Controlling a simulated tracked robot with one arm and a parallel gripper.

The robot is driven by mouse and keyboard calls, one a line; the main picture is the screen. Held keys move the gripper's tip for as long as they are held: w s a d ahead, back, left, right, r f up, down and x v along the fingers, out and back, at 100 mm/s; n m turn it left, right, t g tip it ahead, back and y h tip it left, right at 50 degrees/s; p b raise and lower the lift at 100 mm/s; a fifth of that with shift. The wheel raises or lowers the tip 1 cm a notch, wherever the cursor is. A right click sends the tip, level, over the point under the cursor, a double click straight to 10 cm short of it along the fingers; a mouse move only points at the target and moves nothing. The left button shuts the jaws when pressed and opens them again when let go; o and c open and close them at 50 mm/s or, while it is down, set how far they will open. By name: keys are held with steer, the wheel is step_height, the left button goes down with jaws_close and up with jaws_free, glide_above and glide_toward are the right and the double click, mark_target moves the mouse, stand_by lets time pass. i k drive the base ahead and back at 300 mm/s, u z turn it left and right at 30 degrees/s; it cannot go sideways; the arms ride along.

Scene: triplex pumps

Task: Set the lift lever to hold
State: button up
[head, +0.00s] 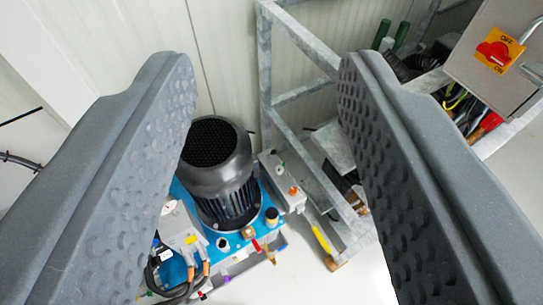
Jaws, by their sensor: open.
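My gripper (266,68) fills both sides of the head view, its two grey dimpled fingers wide apart with nothing between them. Beyond and below the gap stands a blue hydraulic unit (240,240) with a black motor (220,170) on top. At its front is a small red handle (257,246). A yellow handle (322,240) sticks out to the right of the unit, near the frame foot. No label is readable, so I cannot tell which of these is the lift lever or its setting. The fingers are apart from both handles.
A galvanised steel frame (265,80) stands behind and right of the unit. A grey box with a red and yellow rotary switch (494,53) is at upper right. A grey box with an orange button (294,190) sits beside the motor. Hoses (172,290) run at lower left.

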mark_target(273, 152)
steer(key=u, duration=0.7)
steer(key=k, duration=1.1)
steer(key=z, duration=0.9)
steer(key=i, duration=1)
steer(key=u, duration=0.05)
